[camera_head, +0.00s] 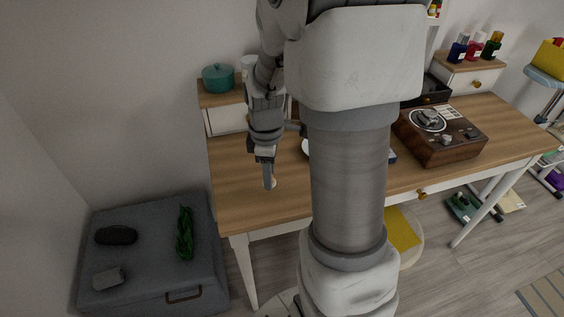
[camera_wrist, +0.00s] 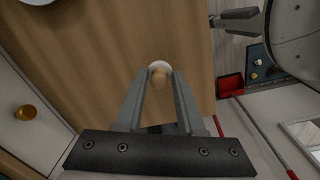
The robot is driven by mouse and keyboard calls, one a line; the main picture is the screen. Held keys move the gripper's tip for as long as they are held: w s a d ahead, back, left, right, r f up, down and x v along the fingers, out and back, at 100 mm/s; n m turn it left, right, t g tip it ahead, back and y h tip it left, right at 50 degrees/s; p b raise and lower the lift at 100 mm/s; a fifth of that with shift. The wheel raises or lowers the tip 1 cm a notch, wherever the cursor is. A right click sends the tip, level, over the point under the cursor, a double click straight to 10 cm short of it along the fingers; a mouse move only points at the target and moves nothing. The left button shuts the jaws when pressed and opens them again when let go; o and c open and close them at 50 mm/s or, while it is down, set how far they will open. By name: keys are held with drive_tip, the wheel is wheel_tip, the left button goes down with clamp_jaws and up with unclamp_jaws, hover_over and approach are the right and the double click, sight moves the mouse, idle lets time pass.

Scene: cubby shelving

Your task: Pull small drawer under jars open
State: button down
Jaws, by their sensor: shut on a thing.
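My gripper (camera_head: 268,183) points down over the front left of the wooden desk top (camera_head: 235,180). In the wrist view its fingers (camera_wrist: 160,77) are shut on a small round tan-and-white object (camera_wrist: 159,68), which I cannot identify. A small white drawer front (camera_head: 228,119) sits under a teal lidded pot (camera_head: 218,77) and a pale jar (camera_head: 249,68), partly hidden by my arm. The wrist view shows a white drawer front (camera_wrist: 28,130) with a gold knob (camera_wrist: 25,112) at left, apart from my fingers.
At right, a second small drawer unit (camera_head: 464,78) carries several coloured bottles (camera_head: 475,47). A record player (camera_head: 440,135) stands on the desk. A grey case (camera_head: 150,250) lies on the floor at left. The desk's front left is mostly clear.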

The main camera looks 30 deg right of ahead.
wheel_tip(320, 180, down, 3)
drive_tip(key=shift+s+d+f, duration=0.1)
drive_tip(key=shift+f, duration=0.05)
drive_tip(key=c, duration=0.5)
unclamp_jaws()
drive_tip(key=shift+f+b, duration=0.2)
drive_tip(key=shift+b, duration=0.35)
